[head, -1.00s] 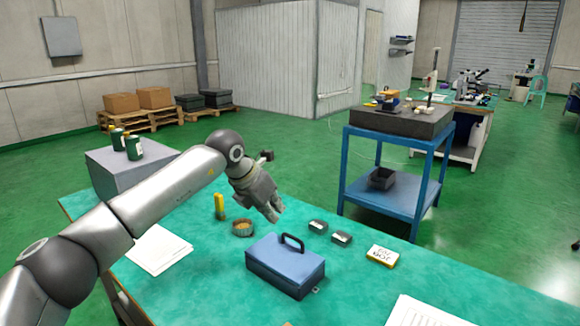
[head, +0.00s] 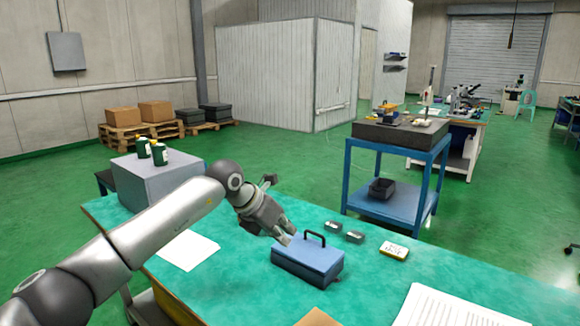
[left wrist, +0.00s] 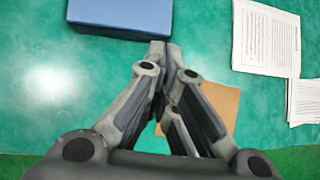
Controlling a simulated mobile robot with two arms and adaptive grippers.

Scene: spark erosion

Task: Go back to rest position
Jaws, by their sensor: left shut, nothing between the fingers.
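My left gripper (head: 285,236) hangs above the green table (head: 225,275), just left of and above the blue toolbox (head: 308,260) in the head view. Its fingers are closed together with nothing held. In the left wrist view the fingertips (left wrist: 167,45) point toward the edge of the blue box (left wrist: 120,15). My left arm comes in from the lower left. My right gripper is not in view.
Two small dark tins (head: 333,227) and a yellow-edged box (head: 394,251) lie on the table. Papers (head: 460,308) lie at front right. A brown sheet (left wrist: 215,105) lies below the gripper. A grey block (head: 160,180) bears dark bottles. A blue stand (head: 400,205) is beyond the table.

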